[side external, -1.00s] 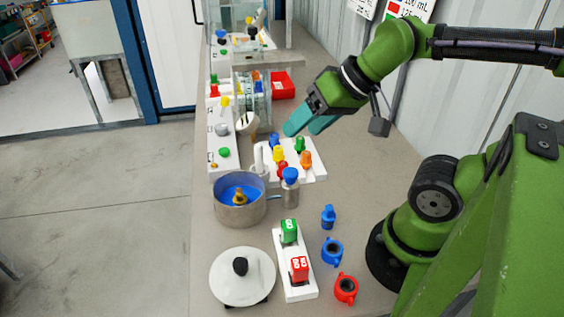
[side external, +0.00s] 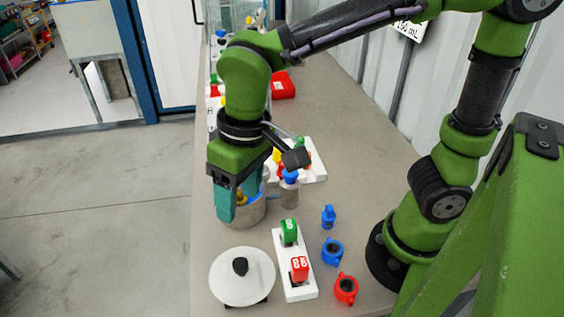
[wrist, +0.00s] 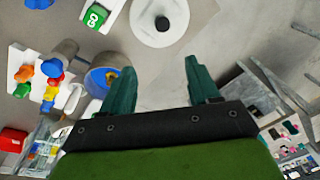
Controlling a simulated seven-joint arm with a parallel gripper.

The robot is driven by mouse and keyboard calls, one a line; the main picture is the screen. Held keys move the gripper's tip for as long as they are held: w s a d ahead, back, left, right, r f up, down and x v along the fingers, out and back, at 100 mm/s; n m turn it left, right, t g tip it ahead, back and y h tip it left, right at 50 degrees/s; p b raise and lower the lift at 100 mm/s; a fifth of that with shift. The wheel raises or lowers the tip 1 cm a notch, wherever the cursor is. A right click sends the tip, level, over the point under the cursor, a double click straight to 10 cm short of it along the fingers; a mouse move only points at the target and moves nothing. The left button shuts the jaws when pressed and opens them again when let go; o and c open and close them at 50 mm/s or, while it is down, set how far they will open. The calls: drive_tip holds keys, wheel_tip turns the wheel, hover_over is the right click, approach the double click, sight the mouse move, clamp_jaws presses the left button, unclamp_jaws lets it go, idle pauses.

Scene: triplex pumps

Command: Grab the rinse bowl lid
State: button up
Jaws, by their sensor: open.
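The white round lid (side external: 243,281) with a black knob (side external: 240,266) lies at the near left of the bench. The lid shows at the top of the wrist view (wrist: 170,33), with its black knob (wrist: 162,23) facing up. My gripper (side external: 238,212) is open and empty, pointing down in front of the metal bowl (side external: 257,213) and beyond the lid. In the wrist view my gripper's teal fingers (wrist: 163,80) are spread apart, with the lid ahead of them. The bowl, with blue inside (wrist: 103,80), is partly hidden by my gripper in the side view.
A white stand with a green block (side external: 289,232) and a red block (side external: 299,268) is right of the lid. A blue bottle (side external: 328,216), blue ring (side external: 332,252) and red ring (side external: 345,289) stand farther right. The bench's left edge is close to the lid.

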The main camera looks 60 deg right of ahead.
sight(238, 262)
drive_tip(key=shift+m+g+h, duration=0.4)
drive_tip(key=shift+m+h, duration=0.1)
drive_tip(key=shift+h, duration=0.2)
drive_tip(key=a+f, duration=0.1)
drive_tip(key=f, duration=1)
drive_tip(key=a+f, duration=0.1)
drive_tip(key=f, duration=0.4)
drive_tip(key=shift+a+f, duration=0.25)
drive_tip(key=shift+a, duration=0.05)
clamp_jaws()
